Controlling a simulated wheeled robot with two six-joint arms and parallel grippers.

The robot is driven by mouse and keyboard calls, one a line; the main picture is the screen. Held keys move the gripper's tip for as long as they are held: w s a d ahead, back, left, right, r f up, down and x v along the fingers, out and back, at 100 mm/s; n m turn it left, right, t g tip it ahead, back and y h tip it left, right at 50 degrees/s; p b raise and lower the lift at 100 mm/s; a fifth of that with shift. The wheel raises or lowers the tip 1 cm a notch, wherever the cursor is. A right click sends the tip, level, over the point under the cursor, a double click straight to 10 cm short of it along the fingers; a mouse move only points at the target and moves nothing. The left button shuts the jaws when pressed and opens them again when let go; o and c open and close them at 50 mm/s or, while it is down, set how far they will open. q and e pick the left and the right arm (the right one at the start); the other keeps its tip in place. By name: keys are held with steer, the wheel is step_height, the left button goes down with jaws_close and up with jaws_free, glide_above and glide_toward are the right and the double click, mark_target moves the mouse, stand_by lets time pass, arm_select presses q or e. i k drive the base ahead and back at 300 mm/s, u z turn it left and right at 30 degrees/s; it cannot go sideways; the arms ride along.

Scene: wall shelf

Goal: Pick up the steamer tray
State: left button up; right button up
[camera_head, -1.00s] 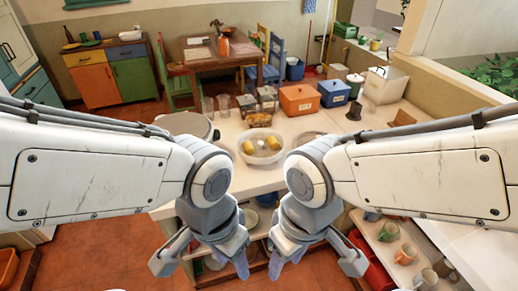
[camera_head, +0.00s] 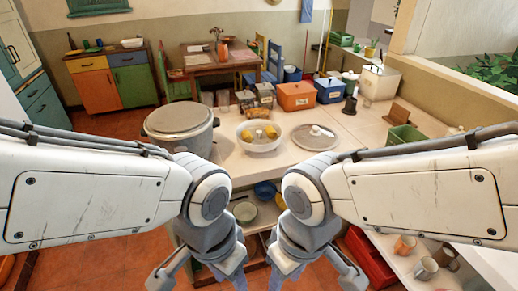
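A white round bowl-like tray (camera_head: 259,146) with yellow pieces in it sits on the counter, centre of the head view. It looks like the steamer tray. My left gripper (camera_head: 199,277) hangs low at the counter's front, left of centre, open and empty. My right gripper (camera_head: 314,277) hangs low, right of centre, also open and empty. Both are apart from the tray, nearer to me than it is. The lower ends of both grippers run close to the bottom edge of the picture.
A large lidded pot (camera_head: 180,124) stands left of the tray, and a round metal lid (camera_head: 315,137) lies right of it. Jars, an orange box (camera_head: 296,96) and a blue box (camera_head: 331,90) line the back. Mugs (camera_head: 425,268) and a red crate (camera_head: 368,262) are below right.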

mark_target(261, 142)
steer(key=z, duration=1)
steer(key=i, duration=1.4)
steer(key=u, duration=1.1)
steer(key=i, duration=0.5)
steer(key=u, duration=0.5)
